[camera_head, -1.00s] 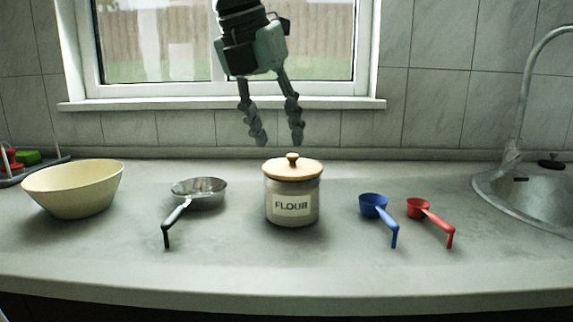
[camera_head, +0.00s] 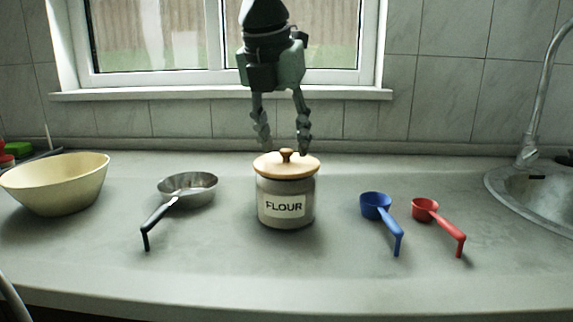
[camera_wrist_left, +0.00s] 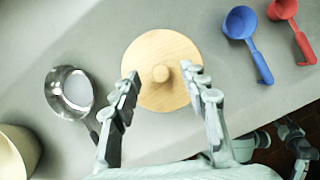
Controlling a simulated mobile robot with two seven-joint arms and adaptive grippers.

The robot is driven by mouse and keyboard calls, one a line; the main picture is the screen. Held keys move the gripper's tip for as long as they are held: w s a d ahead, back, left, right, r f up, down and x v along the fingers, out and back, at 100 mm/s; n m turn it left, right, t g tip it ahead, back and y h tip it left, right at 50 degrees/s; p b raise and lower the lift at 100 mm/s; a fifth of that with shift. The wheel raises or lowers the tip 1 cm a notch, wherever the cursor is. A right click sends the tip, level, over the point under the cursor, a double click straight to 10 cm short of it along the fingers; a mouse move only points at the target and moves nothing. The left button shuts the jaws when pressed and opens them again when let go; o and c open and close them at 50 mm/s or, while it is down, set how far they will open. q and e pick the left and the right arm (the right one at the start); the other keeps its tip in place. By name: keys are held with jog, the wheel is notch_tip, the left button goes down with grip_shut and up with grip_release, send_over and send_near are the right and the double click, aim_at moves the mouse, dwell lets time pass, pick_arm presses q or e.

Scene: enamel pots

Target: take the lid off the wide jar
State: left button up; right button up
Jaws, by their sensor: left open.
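The wide jar (camera_head: 284,207) is a grey jar with a FLOUR label, standing upright on the counter. Its round wooden lid (camera_head: 300,167) with a knob (camera_head: 286,155) sits on top. My left gripper (camera_head: 284,150) is open above and around the knob in the head view, fingers pointing down. In the left wrist view the lid (camera_wrist_left: 160,50) and knob (camera_wrist_left: 160,73) lie beyond the open gripper (camera_wrist_left: 161,75), between the two fingertips. Whether the fingertips touch anything cannot be told.
A metal pan (camera_head: 188,189) and a cream bowl (camera_head: 55,186) stand left of the jar. A blue scoop (camera_head: 377,206) and a red scoop (camera_head: 426,209) lie to the right, before the sink (camera_head: 535,195). The counter in front of the jar is clear.

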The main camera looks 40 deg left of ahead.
pick_arm(q)
jog(key=shift+w+f, duration=0.25)
jog(key=shift+f, duration=0.3)
grip_shut()
jog(key=shift+r, duration=0.15)
